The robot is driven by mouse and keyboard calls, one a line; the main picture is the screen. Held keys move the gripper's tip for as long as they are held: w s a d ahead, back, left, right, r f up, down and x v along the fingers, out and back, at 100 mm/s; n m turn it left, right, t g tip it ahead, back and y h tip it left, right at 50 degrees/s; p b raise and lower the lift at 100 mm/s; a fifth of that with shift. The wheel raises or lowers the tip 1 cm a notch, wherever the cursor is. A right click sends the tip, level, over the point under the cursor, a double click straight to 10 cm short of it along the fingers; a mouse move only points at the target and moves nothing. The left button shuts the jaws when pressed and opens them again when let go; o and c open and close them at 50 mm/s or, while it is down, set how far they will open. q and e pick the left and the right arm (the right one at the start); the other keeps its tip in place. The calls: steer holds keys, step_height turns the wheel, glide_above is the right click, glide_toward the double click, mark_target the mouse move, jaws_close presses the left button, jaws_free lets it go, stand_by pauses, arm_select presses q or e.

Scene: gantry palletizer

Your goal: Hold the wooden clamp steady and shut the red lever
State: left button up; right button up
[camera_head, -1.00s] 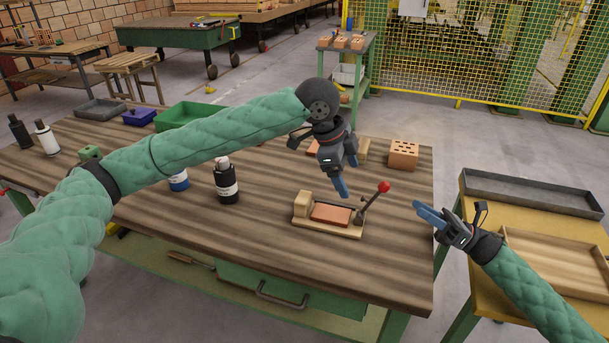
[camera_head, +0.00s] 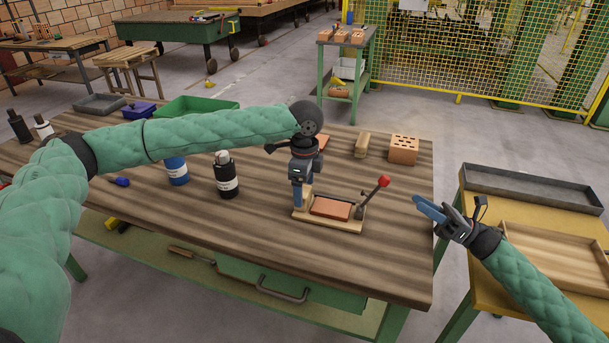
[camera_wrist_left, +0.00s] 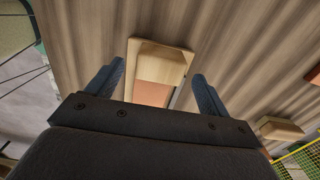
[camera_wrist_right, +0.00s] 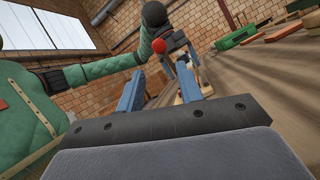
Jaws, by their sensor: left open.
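The wooden clamp (camera_head: 328,222) lies on the table with a reddish block (camera_head: 331,208) on its base. Its lever with a red knob (camera_head: 384,181) stands tilted up at the right end. My left gripper (camera_head: 302,200) points down at the clamp's left end. In the left wrist view its fingers (camera_wrist_left: 158,88) are open, with the clamp's wooden end block (camera_wrist_left: 160,62) between them and a gap on each side. My right gripper (camera_head: 428,207) is off the table's right edge, right of the lever. In the right wrist view its fingers (camera_wrist_right: 165,92) are apart and empty, and the red knob (camera_wrist_right: 159,46) shows beyond them.
A dark bottle (camera_head: 226,175) and a blue bottle (camera_head: 176,170) stand left of the clamp. A brick with holes (camera_head: 404,149) and a wooden block (camera_head: 362,145) lie behind it. A yellow cart (camera_head: 480,235) with trays stands at the right. The table front is clear.

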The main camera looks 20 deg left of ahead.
arm_select(q)
steer(key=shift+f, duration=1.25)
